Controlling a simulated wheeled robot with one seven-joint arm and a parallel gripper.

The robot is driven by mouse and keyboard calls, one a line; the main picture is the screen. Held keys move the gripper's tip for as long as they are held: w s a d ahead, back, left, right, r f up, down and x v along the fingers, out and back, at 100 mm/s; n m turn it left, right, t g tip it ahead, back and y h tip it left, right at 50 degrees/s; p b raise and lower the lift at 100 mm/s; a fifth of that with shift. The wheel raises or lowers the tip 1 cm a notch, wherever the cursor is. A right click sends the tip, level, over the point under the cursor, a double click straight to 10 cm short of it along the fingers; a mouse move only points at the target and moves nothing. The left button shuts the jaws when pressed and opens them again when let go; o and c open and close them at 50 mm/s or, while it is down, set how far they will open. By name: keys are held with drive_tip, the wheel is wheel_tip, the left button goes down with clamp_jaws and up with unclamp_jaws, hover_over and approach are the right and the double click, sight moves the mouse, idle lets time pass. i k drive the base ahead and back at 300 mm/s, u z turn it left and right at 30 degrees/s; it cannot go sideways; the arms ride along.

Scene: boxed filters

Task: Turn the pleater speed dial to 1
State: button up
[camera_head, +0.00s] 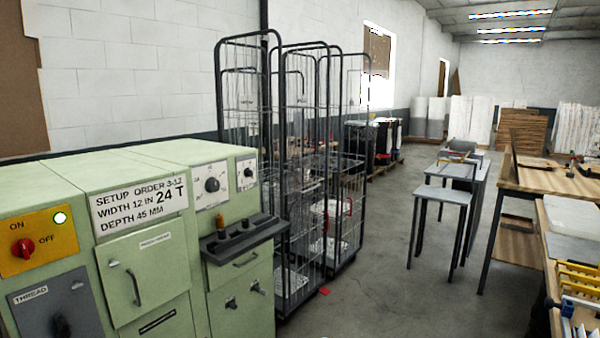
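A pale green machine (150,170) fills the left foreground. On its upper front, a white plate carries a dark round dial (212,184) with scale marks around it. A second, smaller dark dial (248,172) sits on another white plate to its right. The lettering and numbers on both plates are too small to read, so I cannot tell which is the pleater speed dial or where either points. My gripper is not in view.
A yellow panel (40,240) has a red ON/OFF switch (23,248) and a lit green lamp. A dark shelf (243,238) juts out below the dials. Wire cage trolleys (320,200) stand close right. Grey floor (385,290) is clear before the small tables (440,194).

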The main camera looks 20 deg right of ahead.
sight(248, 171)
drive_tip(key=z, duration=0.9)
drive_tip(key=i, duration=2.6)
drive_tip(key=u, duration=1.8)
